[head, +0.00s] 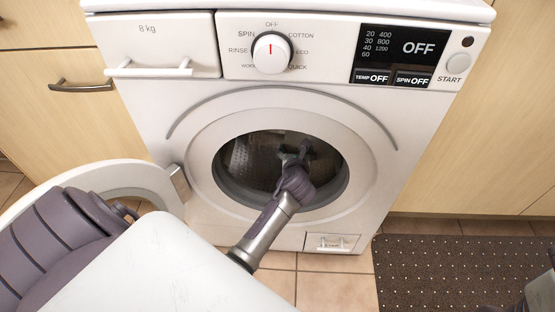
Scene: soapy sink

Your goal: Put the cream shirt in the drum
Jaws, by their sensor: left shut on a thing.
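The washing machine's drum (240,156) shows through the round front opening, with a perforated metal wall and a dark inside. My left gripper (297,152) is at the opening, pointing into the drum. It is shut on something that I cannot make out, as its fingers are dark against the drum. I cannot see the cream shirt in the head view. My right gripper is not in view; only part of my right arm shows at the lower right corner.
The machine's round door (142,177) stands open to the left, close to my left arm. The control panel with its dial (271,53) is above the opening. A dark dotted mat (440,265) lies on the tiled floor at right. Wooden cabinets (480,130) flank the machine.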

